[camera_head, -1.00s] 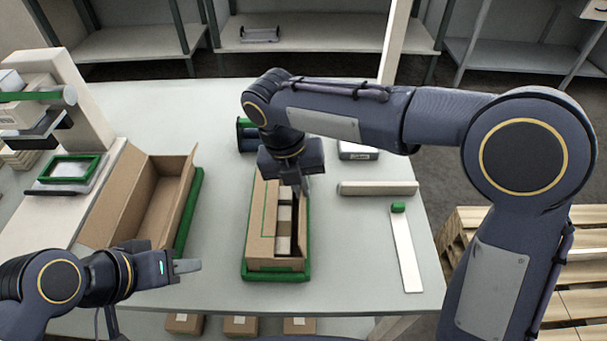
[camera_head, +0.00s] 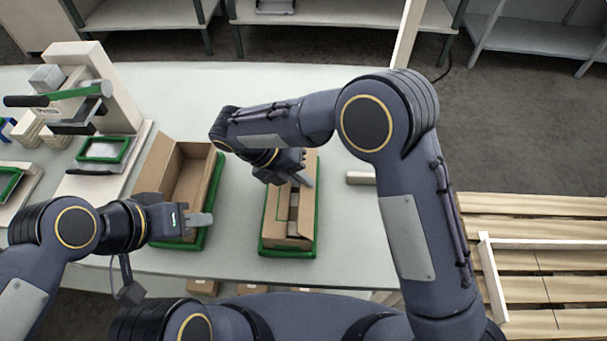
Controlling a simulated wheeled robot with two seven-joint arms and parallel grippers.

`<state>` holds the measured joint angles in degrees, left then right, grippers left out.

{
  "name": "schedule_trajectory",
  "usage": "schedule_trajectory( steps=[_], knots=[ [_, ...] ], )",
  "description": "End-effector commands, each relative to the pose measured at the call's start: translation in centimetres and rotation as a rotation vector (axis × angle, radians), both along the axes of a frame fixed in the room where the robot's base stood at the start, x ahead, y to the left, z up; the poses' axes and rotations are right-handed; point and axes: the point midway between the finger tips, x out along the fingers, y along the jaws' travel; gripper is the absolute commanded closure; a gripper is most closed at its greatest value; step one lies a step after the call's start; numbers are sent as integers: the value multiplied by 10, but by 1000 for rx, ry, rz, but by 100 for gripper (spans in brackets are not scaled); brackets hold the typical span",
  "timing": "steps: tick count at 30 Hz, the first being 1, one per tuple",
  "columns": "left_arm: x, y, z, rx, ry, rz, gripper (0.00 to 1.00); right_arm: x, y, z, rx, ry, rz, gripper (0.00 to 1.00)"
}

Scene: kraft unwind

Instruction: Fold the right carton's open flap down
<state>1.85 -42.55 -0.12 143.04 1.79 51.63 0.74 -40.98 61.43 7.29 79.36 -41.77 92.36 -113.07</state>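The right carton (camera_head: 276,217) is a brown box in a green-edged tray (camera_head: 287,252) on the table. A panel covers its left side, and a narrow gap along the right shows pale contents (camera_head: 293,206). My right gripper (camera_head: 303,178) is over the far end of this carton, with its fingers pointing down and right. It hides the far end, and I cannot tell whether it touches a flap. My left gripper (camera_head: 206,220) is at the near end of the open left carton (camera_head: 187,178), partly in front of it. The finger spacing of both grippers is unclear.
A white stand with a green-handled lever (camera_head: 75,93) is at the left rear. A pale bar (camera_head: 360,178) lies right of the right carton, partly behind my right arm. Wooden pallets (camera_head: 535,262) stand at the right.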

Motion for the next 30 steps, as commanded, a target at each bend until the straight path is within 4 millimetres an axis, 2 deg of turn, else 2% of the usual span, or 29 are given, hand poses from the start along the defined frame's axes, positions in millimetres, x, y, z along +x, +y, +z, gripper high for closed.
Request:
schedule_trajectory(
  steps=[8,14,23,26,30],
  knots=[
    [0,0,0,0,0,0,64,0,0,0,0,-1,1,100],
    [0,0,0,0,0,0,64,0,0,0,0,-1,1,75],
    [0,0,-1,0,0,0,64,0,1,1,1,-1,1,75],
    [0,0,-3,0,0,0,64,1,7,7,3,-2,2,75],
    [0,0,-7,0,0,0,64,0,23,25,4,-3,1,75]
  ],
)
